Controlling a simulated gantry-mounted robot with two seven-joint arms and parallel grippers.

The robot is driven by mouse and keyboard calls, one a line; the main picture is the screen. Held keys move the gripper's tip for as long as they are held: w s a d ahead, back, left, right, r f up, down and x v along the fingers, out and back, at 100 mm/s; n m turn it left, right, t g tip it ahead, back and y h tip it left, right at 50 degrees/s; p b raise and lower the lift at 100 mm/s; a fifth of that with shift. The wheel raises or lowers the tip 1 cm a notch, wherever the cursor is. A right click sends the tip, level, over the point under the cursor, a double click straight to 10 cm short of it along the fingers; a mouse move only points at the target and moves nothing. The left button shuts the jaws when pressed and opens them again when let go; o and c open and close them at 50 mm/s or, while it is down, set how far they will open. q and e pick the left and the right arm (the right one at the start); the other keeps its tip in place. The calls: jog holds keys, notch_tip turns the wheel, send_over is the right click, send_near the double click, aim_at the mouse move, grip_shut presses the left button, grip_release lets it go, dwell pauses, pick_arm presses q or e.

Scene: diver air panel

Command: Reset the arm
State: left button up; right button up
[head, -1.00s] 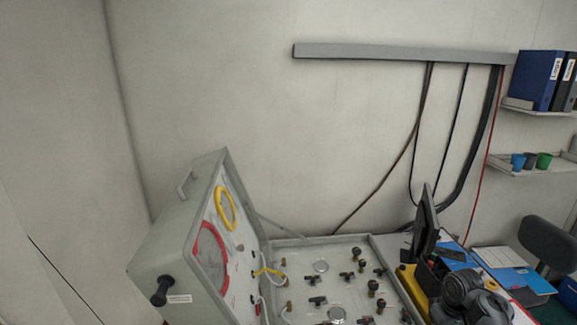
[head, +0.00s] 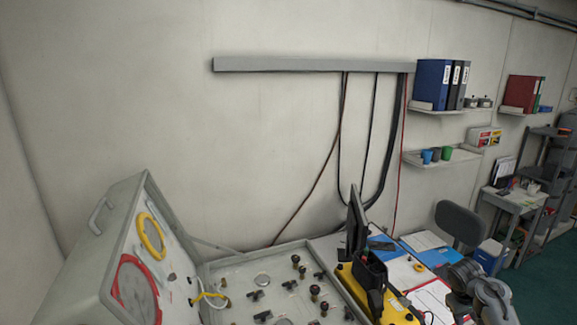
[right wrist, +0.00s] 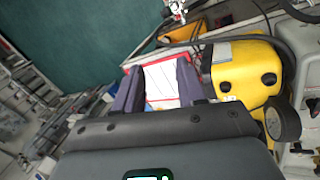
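The diver air panel is a grey case with its lid (head: 108,245) standing open at the lower left of the head view. Its base (head: 225,268) holds several black valve handles and brass fittings. A yellow ring (head: 150,236) and a red ring (head: 122,292) show on the lid's inner face. My right arm shows at the lower right, over the desk. In the right wrist view my right gripper (right wrist: 156,82) has its two dark fingers apart, with a white sheet on a red board (right wrist: 160,90) seen beyond the gap and nothing held. My left gripper is not in view.
A yellow case (head: 360,292) and a dark monitor (head: 356,225) stand right of the panel. The yellow case is also close to the fingers in the right wrist view (right wrist: 245,72). A chair (head: 460,222), wall shelves (head: 440,158) and hanging cables are behind. The floor at right looks open.

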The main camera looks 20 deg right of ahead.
jog(key=s+a+f+n+t+h, duration=0.1)
jog(key=s+a+f+n+t, duration=0.15)
jog(key=s+a+f, duration=0.5)
jog(key=s+a+f+n+t+h, duration=0.15)
jog(key=s+a+n, duration=0.25)
jog(key=s+a, duration=0.7)
jog(key=s+a+r+n+y, duration=0.15)
jog(key=s+a, duration=0.25)
jog(key=a, duration=0.4)
jog(key=s+a+y, duration=0.2)
jog(key=s+a, duration=0.3)
jog(key=a, duration=0.3)
jog(key=a+m+y, duration=0.3)
jog(key=a, duration=0.6)
notch_tip(320, 180, up, 7)
jog(key=p, duration=0.7)
jog(key=shift+m, duration=0.3)
